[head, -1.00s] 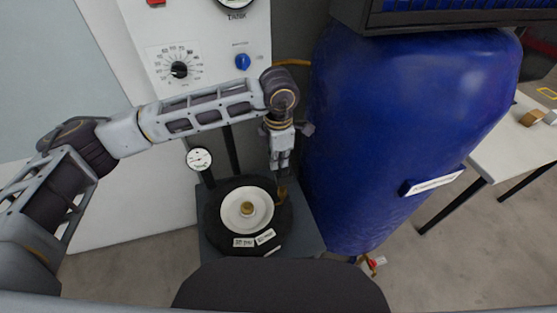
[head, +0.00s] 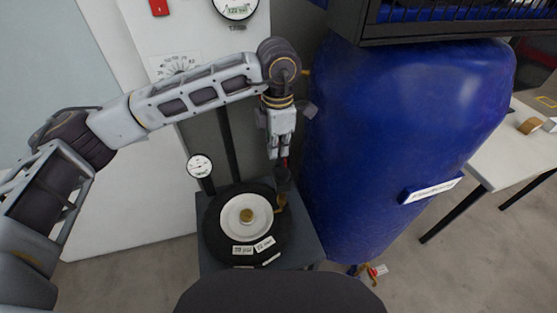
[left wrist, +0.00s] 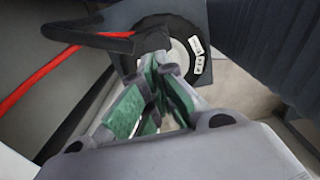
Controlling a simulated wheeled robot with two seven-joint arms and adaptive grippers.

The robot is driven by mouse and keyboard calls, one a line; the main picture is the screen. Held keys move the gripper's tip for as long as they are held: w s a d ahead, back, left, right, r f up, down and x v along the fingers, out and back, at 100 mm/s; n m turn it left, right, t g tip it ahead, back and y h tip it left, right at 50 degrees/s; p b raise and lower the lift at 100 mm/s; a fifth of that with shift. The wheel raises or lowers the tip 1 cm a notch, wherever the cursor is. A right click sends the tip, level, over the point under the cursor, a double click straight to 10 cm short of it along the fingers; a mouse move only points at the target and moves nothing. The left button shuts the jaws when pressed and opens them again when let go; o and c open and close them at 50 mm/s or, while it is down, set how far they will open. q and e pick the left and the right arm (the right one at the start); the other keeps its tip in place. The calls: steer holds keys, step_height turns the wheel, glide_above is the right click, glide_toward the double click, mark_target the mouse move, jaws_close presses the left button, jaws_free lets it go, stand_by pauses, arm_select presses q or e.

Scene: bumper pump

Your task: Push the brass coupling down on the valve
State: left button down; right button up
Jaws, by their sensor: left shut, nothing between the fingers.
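A small brass coupling (head: 281,201) shows at the right side of the black wheel (head: 214,238), under a dark fitting with a short red part above it. The valve is hidden or too small to make out. My left gripper (head: 280,157) points down, shut and empty, directly above this fitting, with a visible gap to the brass. In the left wrist view my left gripper (left wrist: 160,75) shows green finger pads, with a dark handle-like part (left wrist: 100,38) and a red hose (left wrist: 45,85) beyond them. The brass coupling is not clear there. My right gripper is not in view.
The wheel lies on a grey stand (head: 300,232) with a pressure gauge (head: 200,166) at its left. A big blue tank (head: 400,130) stands close on the right of my left gripper. A white panel (head: 125,180) is at the left, a white table (head: 500,160) at the far right.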

arm_select(q)
step_height(320, 180, up, 6)
steer(key=shift+r+b, duration=0.15)
steer(key=shift+b, duration=0.3)
stand_by(0.5)
